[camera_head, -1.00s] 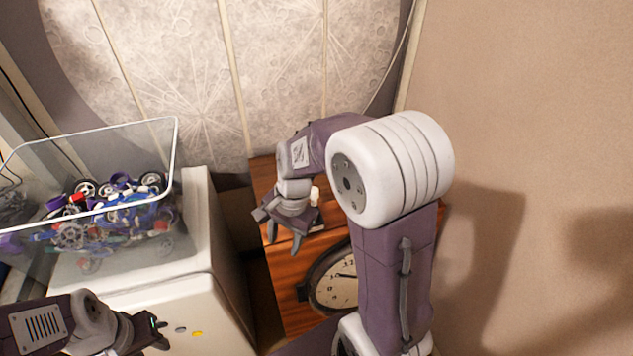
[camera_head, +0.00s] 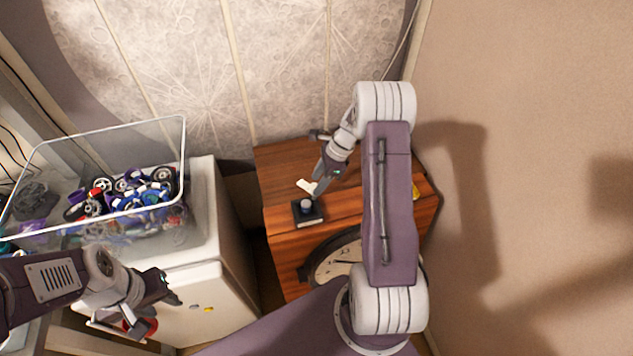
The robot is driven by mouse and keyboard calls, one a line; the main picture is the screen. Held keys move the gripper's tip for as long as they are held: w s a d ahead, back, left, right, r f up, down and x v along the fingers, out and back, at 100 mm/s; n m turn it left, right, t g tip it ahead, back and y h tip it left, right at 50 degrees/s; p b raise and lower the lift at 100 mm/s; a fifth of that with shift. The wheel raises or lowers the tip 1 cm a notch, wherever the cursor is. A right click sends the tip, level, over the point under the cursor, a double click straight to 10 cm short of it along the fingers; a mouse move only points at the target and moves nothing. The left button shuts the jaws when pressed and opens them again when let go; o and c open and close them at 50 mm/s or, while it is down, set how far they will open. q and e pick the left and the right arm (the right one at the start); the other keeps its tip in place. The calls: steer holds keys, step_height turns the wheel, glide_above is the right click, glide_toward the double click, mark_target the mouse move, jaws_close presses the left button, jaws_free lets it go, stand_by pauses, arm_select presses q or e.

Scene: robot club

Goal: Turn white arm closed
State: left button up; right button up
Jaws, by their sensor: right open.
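A small white arm (camera_head: 307,186) juts out beside a black square base with a grey round knob (camera_head: 308,208) on top of the wooden cabinet (camera_head: 285,160). Whether the white arm is joined to that base cannot be told. My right gripper (camera_head: 319,162) is open over the cabinet top, with one dark finger very close to the white arm; whether they touch is unclear. My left gripper (camera_head: 170,290) is at the lower left, in front of the white cabinet and away from the white arm; its jaw gap is unclear.
A clear bin (camera_head: 100,138) of toy-like parts stands on the white cabinet (camera_head: 205,225) at left. A round clock (camera_head: 335,262) is on the wooden cabinet's front, partly hidden by my arm. A yellow item (camera_head: 416,193) lies at right. The tan wall (camera_head: 520,90) bounds the right side.

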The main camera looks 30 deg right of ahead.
steer(key=shift+a+f, duration=0.25)
steer(key=shift+f, duration=0.2)
steer(key=shift+a+f, duration=0.2)
steer(key=shift+a, duration=0.05)
steer(key=shift+w, duration=0.1)
steer(key=shift+c, duration=0.4)
steer(key=shift+d, duration=0.1)
jaws_close()
